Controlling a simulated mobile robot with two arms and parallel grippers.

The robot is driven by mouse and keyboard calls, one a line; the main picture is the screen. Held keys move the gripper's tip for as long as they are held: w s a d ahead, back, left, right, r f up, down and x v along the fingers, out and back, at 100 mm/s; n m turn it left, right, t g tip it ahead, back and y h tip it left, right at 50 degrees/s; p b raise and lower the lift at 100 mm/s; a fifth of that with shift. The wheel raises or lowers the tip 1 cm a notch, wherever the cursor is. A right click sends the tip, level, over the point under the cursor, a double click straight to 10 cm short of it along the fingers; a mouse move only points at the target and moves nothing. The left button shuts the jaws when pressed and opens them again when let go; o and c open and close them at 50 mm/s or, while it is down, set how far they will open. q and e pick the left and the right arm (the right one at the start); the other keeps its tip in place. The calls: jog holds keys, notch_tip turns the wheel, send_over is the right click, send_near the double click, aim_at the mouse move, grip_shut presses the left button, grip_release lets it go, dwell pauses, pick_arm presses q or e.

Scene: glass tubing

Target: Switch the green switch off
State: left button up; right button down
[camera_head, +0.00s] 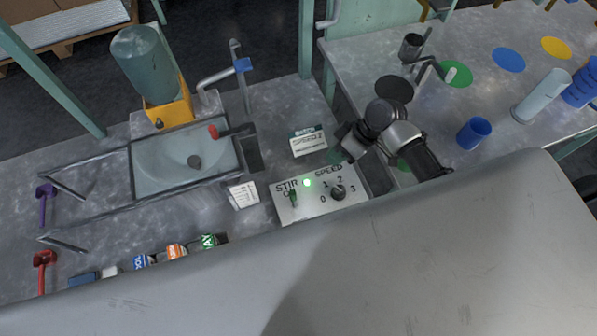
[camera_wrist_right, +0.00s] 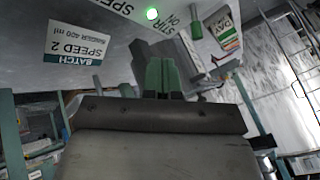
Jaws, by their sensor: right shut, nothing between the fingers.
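The green switch (camera_head: 293,196) stands on the grey panel (camera_head: 318,207) under the word STIR, beside a lit green lamp (camera_head: 307,183). A green piece that looks like the switch (camera_wrist_right: 195,28) shows in the wrist view, right of the lit lamp (camera_wrist_right: 152,14). My right gripper (camera_head: 337,154) is above and to the right of the lamp, apart from the switch. Its green fingers (camera_wrist_right: 161,75) are shut together with nothing between them. The switch's exact lever position is too small to read. My left gripper is not in view.
A speed knob (camera_head: 338,192) sits right of the switch. A BATCH SPEED 2 card (camera_head: 308,141) lies behind the panel. A white note (camera_head: 242,195) and a glass-like basin (camera_head: 185,160) are to the left. A blue cup (camera_head: 473,133) stands on the right table.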

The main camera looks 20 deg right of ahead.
aim_at(294, 199)
jog(key=x, duration=0.6)
jog(key=p+x, duration=0.1)
jog(key=x, duration=0.2)
jog(key=shift+s+a, duration=0.25)
jog(key=shift+s+a+r+p, duration=0.1)
jog(key=shift+s+a+p, duration=0.25)
jog(key=shift+a, duration=0.2)
jog(key=shift+s+a+p, duration=0.25)
jog(key=shift+a+p, duration=0.2)
jog(key=shift+a, duration=0.05)
jog(key=shift+s+a, duration=0.45)
jog(key=shift+a, duration=0.05)
jog(key=shift+s+a+p, duration=0.1)
jog(key=shift+a+p, duration=0.05)
jog(key=shift+p, duration=0.15)
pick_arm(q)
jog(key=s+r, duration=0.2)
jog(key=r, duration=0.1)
